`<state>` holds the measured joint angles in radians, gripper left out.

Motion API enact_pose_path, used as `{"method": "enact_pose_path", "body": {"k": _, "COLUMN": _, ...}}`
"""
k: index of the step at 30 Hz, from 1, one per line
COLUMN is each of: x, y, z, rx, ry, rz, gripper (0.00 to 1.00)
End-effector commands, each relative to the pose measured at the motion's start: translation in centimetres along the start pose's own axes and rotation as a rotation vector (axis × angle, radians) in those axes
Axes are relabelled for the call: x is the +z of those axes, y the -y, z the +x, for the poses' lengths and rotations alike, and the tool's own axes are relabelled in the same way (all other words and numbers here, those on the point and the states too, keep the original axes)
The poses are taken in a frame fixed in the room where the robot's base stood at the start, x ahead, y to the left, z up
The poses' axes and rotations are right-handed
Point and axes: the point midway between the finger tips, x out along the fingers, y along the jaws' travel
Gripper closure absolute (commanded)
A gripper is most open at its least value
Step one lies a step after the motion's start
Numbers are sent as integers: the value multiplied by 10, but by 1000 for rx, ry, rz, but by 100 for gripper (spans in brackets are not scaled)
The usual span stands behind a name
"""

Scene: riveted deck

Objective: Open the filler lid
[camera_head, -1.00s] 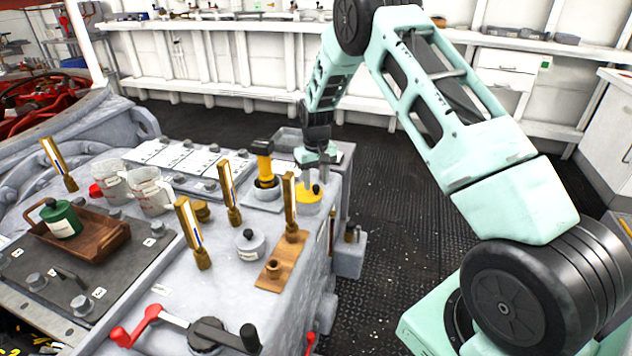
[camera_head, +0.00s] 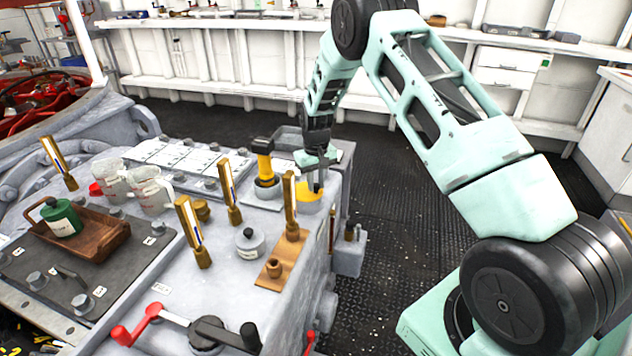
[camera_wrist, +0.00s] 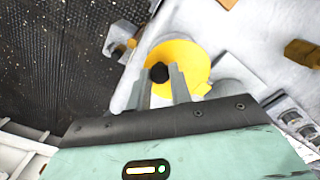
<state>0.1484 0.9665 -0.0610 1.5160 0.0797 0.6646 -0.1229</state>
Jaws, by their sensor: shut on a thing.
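The filler lid (camera_head: 308,195) is a round yellow lid with a black knob, on the right end of the grey machine top. My gripper (camera_head: 318,190) reaches down onto it from above. In the wrist view the lid (camera_wrist: 190,60) is wide and yellow, and the black knob (camera_wrist: 159,72) sits between my two fingertips. My gripper is shut on the knob. In the head view my fingers mostly hide the knob. I cannot tell whether the lid is raised from its seat.
A brass lever (camera_head: 290,205) stands close in front. A grey lidded cap (camera_head: 249,243) and measuring jugs (camera_head: 150,190) are farther left. Open dark floor (camera_head: 400,220) lies right of the machine.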

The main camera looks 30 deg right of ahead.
Motion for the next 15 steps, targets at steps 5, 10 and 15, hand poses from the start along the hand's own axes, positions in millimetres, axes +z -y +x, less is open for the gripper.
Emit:
{"method": "enact_pose_path", "body": {"k": 5, "x": -3, "y": 2, "z": -5, "rx": -2, "ry": -5, "rz": 0, "gripper": 100}}
{"method": "enact_pose_path", "body": {"k": 10, "x": -5, "y": 4, "z": -10, "rx": -2, "ry": -9, "rz": -1, "gripper": 100}}
{"method": "enact_pose_path", "body": {"k": 15, "x": -10, "y": 9, "z": -18, "rx": -3, "ry": -13, "rz": -3, "gripper": 100}}
